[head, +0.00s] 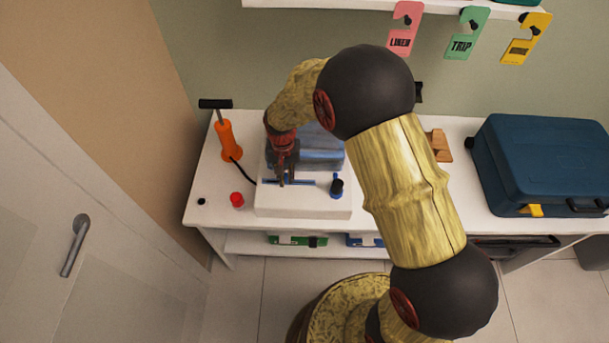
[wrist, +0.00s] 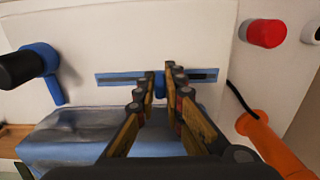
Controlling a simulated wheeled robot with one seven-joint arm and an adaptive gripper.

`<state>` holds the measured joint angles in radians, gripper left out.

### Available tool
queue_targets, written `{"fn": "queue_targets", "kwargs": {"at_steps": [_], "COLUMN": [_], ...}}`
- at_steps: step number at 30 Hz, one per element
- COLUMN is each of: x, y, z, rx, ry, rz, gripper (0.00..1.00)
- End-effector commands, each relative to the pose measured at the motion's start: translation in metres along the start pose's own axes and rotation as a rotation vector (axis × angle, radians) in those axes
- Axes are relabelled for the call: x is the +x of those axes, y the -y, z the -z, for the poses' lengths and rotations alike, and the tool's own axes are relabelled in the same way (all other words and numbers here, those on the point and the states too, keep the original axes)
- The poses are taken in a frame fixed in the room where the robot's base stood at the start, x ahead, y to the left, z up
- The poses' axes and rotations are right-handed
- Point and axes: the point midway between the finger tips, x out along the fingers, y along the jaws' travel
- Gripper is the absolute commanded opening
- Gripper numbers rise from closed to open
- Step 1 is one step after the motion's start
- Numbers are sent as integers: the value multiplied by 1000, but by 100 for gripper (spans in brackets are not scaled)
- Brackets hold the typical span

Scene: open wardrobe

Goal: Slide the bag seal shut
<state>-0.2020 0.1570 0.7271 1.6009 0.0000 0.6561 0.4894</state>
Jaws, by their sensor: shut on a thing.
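The blue-grey bag (head: 322,150) lies at the back of a white block on the table; it also shows in the wrist view (wrist: 70,130). A blue seal track (wrist: 117,78) with a dark slot runs across the white face in front of the bag. A small blue slider (wrist: 160,84) sits near the middle of the track. My gripper (head: 282,181) points down at the track, its fingertips (wrist: 160,82) on either side of the slider and shut on it. The fingers partly hide the slider.
A blue valve with a black knob (head: 337,187) stands right of the track in the head view. A red button (head: 237,199) and an orange pump (head: 229,140) with a black hose are to the left. A dark blue case (head: 540,160) sits far right.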

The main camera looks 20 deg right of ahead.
Motion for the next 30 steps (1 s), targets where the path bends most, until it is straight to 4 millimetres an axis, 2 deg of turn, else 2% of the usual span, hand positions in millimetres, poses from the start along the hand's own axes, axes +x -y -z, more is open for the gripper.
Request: {"fn": "queue_targets", "kwargs": {"at_steps": [1,3,6,9,20,21,30], "x": [-2,-2,-2,-1,-1,-1,-1], "y": [17,36,56,68,74,74,73], "z": [0,0,1,1,1,1,0], "rx": [-6,-5,-3,-1,1,1,0], "ry": [-1,-1,-2,-2,-5,-5,-3], "rz": [0,0,1,1,5,5,3], "gripper": [0,0,0,0,0,12,29]}}
